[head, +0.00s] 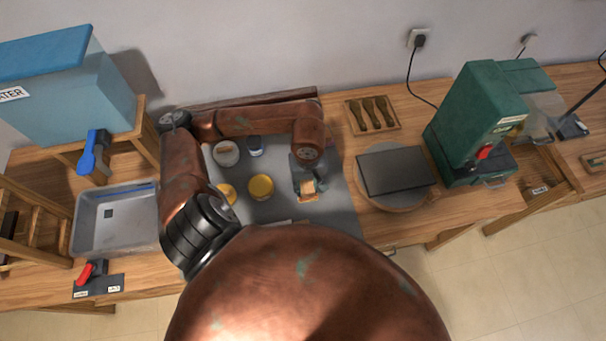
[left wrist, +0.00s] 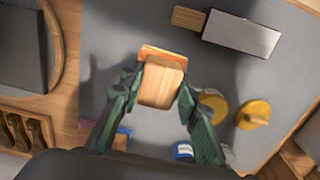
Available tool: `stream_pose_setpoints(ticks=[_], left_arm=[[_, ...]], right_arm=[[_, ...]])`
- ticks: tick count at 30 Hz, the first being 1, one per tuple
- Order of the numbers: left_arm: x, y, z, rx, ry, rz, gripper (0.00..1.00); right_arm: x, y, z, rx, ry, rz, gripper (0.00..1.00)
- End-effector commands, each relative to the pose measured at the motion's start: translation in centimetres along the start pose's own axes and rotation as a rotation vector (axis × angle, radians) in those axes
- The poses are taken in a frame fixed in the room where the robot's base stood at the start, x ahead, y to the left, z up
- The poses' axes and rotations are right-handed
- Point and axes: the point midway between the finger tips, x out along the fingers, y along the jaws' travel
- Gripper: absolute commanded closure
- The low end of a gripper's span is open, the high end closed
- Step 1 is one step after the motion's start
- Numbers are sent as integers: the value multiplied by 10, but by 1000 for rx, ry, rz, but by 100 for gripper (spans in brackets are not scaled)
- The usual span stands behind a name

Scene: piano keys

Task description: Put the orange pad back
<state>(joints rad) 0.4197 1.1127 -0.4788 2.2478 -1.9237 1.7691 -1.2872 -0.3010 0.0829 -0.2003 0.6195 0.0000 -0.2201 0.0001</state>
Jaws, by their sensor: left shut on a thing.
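The orange pad (left wrist: 148,51) shows as a thin orange rim along the edge of a pale wooden block (left wrist: 160,84), which looks like its backing. My left gripper (left wrist: 158,86) is shut on it, one dark green finger at each side. In the head view the pad (head: 308,196) is small and sits beneath my left gripper (head: 306,183), over the grey mat (head: 341,208). I cannot tell whether the pad touches the mat. My right gripper is not in view.
Yellow round pieces (head: 261,187), a white round piece (head: 226,153) and a small cylinder (head: 254,146) stand on the mat. A wood-handled metal tool (left wrist: 242,33) lies near the pad. A dark slab (head: 396,171) is on the right; a grey basin (head: 117,222) is on the left.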

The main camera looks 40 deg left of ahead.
Motion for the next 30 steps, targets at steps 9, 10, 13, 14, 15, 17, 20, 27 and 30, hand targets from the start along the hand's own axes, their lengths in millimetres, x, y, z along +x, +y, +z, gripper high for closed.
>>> stream_pose_setpoints(ticks=[9,10,13,14,15,17,20,27,30], left_arm=[[40,8,-70,-3,-4,-1,90],[46,8,-74,-3,-5,-2,90],[62,10,-87,-2,-4,0,90],[66,10,-90,-1,-3,0,90],[70,10,-94,0,-2,0,90],[74,11,-98,2,-3,1,90],[79,12,-102,2,-2,1,90],[107,12,-106,1,-5,1,90],[114,12,-106,3,-2,1,90]], right_arm=[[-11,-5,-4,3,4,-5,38],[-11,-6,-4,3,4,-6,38],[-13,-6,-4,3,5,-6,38],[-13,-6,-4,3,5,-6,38],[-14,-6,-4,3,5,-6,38],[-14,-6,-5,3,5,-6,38],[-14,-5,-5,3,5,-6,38],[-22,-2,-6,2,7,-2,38],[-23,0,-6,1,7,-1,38]])
